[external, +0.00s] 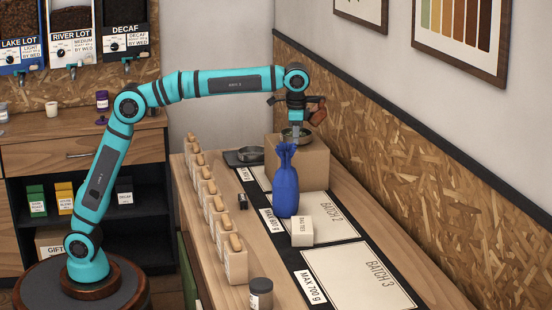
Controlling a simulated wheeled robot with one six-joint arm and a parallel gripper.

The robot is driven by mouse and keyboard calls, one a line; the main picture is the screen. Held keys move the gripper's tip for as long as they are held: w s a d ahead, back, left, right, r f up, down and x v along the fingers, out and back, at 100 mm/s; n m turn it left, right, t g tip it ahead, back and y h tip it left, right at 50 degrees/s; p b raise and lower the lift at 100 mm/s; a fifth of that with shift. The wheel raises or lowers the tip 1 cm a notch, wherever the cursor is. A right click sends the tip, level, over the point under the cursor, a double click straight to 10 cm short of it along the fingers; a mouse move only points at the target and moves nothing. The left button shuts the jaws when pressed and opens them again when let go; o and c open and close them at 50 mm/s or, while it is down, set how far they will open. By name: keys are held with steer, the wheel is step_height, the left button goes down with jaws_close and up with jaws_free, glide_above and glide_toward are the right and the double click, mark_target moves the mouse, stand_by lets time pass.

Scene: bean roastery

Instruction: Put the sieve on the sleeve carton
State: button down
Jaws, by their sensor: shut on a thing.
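The sieve (289,141), a small round dark-rimmed dish, is at the top of the brown sleeve carton (310,168) at the far end of the bench. My gripper (296,131) points down at the sieve and is shut on it. The sieve looks level. I cannot tell whether its underside touches the carton top or is slightly above it. The fingertips are small and partly merge with the sieve. The carton's lower front is partly hidden by a blue tied bag (285,185).
A dark scale (244,157) stands left of the carton. A dark jar (261,293) stands in front. The chipboard wall is close on the right.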

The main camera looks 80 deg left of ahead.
steer(key=c, duration=1.6)
jaws_free()
steer(key=shift+f, duration=0.1)
step_height(320, 180, up, 12)
steer(key=s+a+r+t+h, duration=0.1)
steer(key=s+a+r+t, duration=0.15)
steer(key=s, duration=0.25)
steer(key=s+a+r+t, duration=0.2)
steer(key=s+a+r, duration=0.1)
steer(key=s+a, duration=0.15)
steer(key=s+a+f+n+t, duration=0.1)
steer(key=s+a+t, duration=0.35)
steer(key=s, duration=0.75)
steer(key=s+a+f+n+t, duration=0.2)
steer(key=s+a+t, duration=0.25)
steer(key=s, duration=0.75)
steer(key=s+a+f+t, duration=0.1)
steer(key=s+f, duration=0.1)
steer(key=s, duration=0.2)
steer(key=s+a+f+t, duration=0.1)
steer(key=s+f, duration=0.2)
steer(key=s, duration=0.1)
steer(key=s+a+f+t, duration=0.1)
steer(key=s+f, duration=0.1)
steer(key=s, duration=0.3)
steer(key=shift+s+f+n+t, duration=0.1)
steer(key=shift+f+n+t, duration=0.15)
steer(key=shift+f+n, duration=0.05)
